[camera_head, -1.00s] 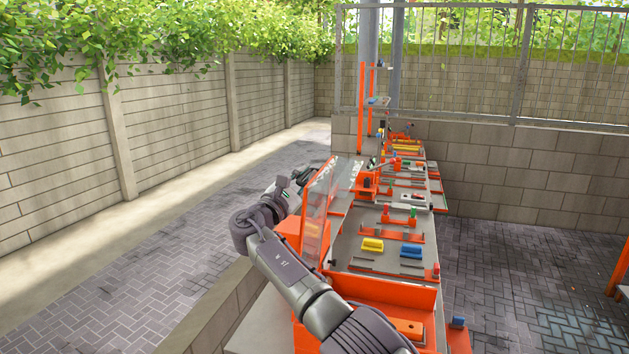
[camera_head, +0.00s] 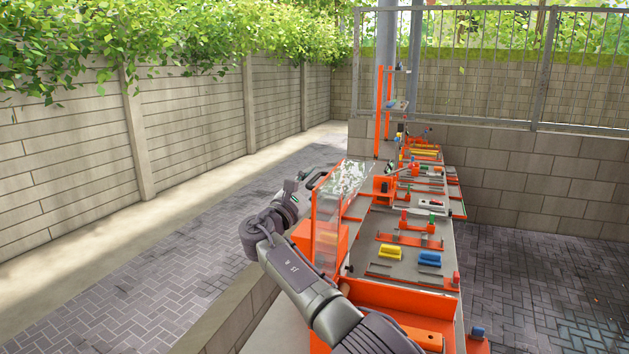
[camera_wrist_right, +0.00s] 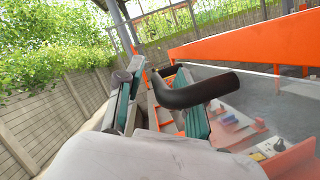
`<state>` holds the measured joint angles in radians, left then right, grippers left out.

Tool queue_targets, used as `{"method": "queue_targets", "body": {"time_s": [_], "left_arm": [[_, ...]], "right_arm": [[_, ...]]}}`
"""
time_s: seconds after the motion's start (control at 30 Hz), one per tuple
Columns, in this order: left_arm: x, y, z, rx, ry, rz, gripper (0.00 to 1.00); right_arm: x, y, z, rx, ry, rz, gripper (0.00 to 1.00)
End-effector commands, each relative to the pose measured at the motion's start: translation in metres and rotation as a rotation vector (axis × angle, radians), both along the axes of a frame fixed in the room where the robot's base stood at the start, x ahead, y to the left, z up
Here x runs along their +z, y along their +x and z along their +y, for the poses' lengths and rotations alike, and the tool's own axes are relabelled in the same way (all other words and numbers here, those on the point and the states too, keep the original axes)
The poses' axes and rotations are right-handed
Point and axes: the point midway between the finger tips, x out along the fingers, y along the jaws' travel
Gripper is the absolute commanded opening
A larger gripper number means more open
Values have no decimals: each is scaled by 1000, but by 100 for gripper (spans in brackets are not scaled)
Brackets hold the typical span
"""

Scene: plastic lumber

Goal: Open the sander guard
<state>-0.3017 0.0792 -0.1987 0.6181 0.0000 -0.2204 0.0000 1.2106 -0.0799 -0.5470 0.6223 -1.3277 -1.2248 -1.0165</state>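The sander guard (camera_head: 327,238) is a clear panel in an orange frame, tilted up on the near left side of the bench in the head view. Its black curved handle (camera_head: 314,178) sticks out at the upper left. My right gripper (camera_head: 303,186) is beside this handle. In the right wrist view, the fingers of my right gripper (camera_wrist_right: 158,97) are spread apart. The black handle (camera_wrist_right: 205,91) reaches into the space between them and crosses in front of the right finger. I cannot tell whether it touches. The orange guard edge (camera_wrist_right: 240,42) is at upper right. My left gripper is out of view.
The grey bench (camera_head: 365,245) runs away from me, with yellow (camera_head: 390,251) and blue (camera_head: 429,259) blocks and orange fixtures. An orange tray (camera_head: 400,298) is at the near end. Open paving (camera_head: 180,245) lies to the left.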

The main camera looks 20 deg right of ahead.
Motion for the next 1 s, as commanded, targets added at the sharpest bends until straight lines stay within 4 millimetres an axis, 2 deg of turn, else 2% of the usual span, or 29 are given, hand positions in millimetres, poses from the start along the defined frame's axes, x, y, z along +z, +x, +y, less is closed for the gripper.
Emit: {"method": "queue_targets", "body": {"time_s": [0.27,0.47,0.63,0.8,1.0], "left_arm": [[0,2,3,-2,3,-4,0],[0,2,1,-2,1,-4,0],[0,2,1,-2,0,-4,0],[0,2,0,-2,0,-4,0],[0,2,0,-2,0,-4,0]], "right_arm": [[-1,-3,4,0,-1,-2,37],[-11,-21,26,4,2,-1,37],[-22,-44,55,5,1,0,37],[-31,-62,76,2,1,0,37],[-35,-72,88,0,0,0,37]]}}
